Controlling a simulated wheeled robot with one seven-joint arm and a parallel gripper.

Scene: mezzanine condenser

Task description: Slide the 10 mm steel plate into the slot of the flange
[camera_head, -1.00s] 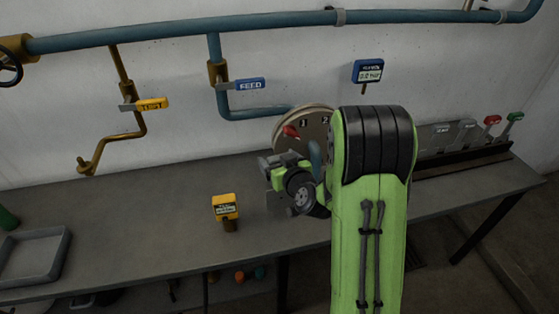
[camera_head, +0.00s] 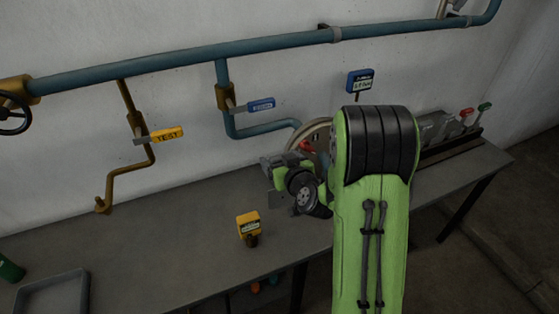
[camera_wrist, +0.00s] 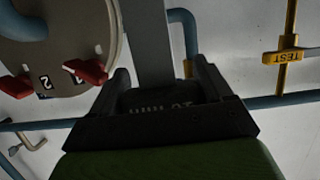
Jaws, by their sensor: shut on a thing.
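My gripper (camera_wrist: 165,85) is shut on a dark block with pale lettering (camera_wrist: 155,98), which shows upside down between the fingers. A flat grey steel plate (camera_wrist: 147,40) runs from this block away from my fingers. The round beige flange (camera_wrist: 90,20) with red clamps and the numbers 1 and 2 is at the left in the wrist view, beside the plate. In the head view the flange (camera_head: 318,128) stands behind my arm, partly hidden. My gripper (camera_head: 272,172) is in front and to its left. I cannot make out the slot, or whether the plate touches the flange.
A yellow tag block (camera_head: 248,226) stands on the grey bench (camera_head: 150,235). A grey tray (camera_head: 50,297) is at the left. Blue pipe (camera_head: 180,62) with TEST (camera_head: 166,134) and FEED (camera_head: 261,105) levers runs along the wall. Small levers (camera_head: 466,115) stand at right.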

